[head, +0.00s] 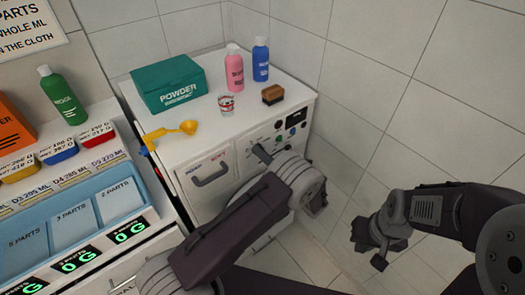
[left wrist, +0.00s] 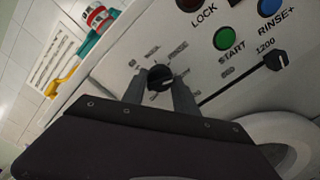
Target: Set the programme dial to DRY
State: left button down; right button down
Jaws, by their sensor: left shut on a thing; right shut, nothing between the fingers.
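The programme dial (left wrist: 159,77) is a round black knob on the white machine's front panel, seen in the left wrist view. A ring of small labels surrounds it, too small and blurred to read, so I cannot tell which setting it points to. My left gripper (left wrist: 160,88) is shut on the dial, one grey finger on each side. In the head view my left gripper (head: 264,154) is at the panel, and its fingers and arm hide the dial. My right gripper (head: 374,250) is shut and empty, away from the machine at the lower right.
The panel also has a green START button (left wrist: 224,38), a blue RINSE+ button (left wrist: 269,7) and a black slider knob (left wrist: 276,61). On the machine top (head: 220,130) are a powder box (head: 170,84), a cup, a yellow scoop, a brush and two bottles. A tiled wall stands right.

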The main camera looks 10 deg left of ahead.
pick_arm(q)
jog(key=shift+m+p, duration=0.5)
jog(key=shift+m, duration=0.9)
jog(key=c, duration=0.9)
grip_release()
jog(key=shift+c, duration=0.2)
jog(key=b+v, duration=0.2)
jog(key=v, duration=0.7)
